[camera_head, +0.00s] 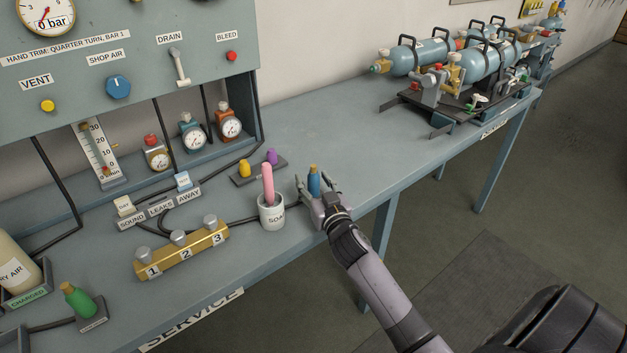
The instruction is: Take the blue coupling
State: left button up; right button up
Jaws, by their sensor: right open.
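The blue coupling (314,184), with a brass-coloured top, stands upright on the bench just right of the soap cup. My right gripper (319,190) is at it, with its fingers apart on either side of the coupling. The gripper's palm hides the coupling's lower part, and I cannot tell whether a finger touches it. My left gripper is not in view.
A white soap cup (271,213) holding a pink-handled tool (267,183) stands close left of my gripper. Yellow (244,169) and purple (271,157) pieces sit behind. A brass block (182,252) lies left. The bench (380,150) is clear to the right, before the cylinder sets (480,66).

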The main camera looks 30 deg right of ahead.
jog(key=shift+w, duration=0.4)
jog(key=shift+s, duration=0.1)
jog(key=shift+c, duration=0.3)
grip_shut()
